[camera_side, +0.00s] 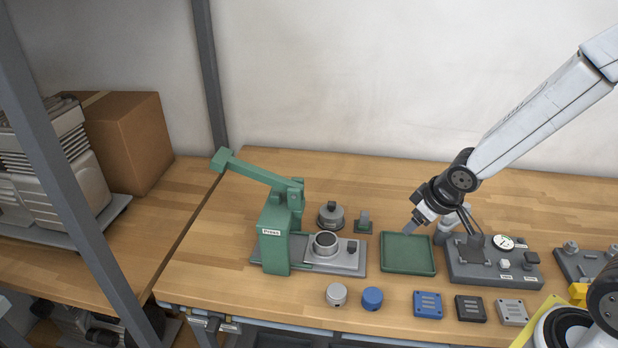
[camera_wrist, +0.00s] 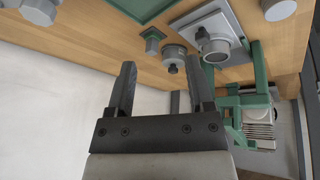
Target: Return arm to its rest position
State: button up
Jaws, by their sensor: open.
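The green tray (camera_wrist: 143,8) shows partly at the top of the wrist view and looks empty in the side view. My arm reaches in from the upper right.
A green press (camera_side: 275,230) with a raised lever stands left of the tray. A gauge fixture (camera_side: 490,262) stands right of it. Grey (camera_side: 336,294) and blue (camera_side: 372,298) caps and several flat blocks (camera_side: 428,304) line the front edge. The bench's back strip is clear.

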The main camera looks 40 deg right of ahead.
jog(key=s+a+m+g, duration=0.1)
jog(key=s+a+g, duration=0.1)
jog(key=s, duration=0.3)
jog(key=shift+s+a+r+m+y, duration=0.2)
jog(key=shift+a+r+m+y, duration=0.2)
jog(key=shift+a, duration=0.1)
dwell(0.6)
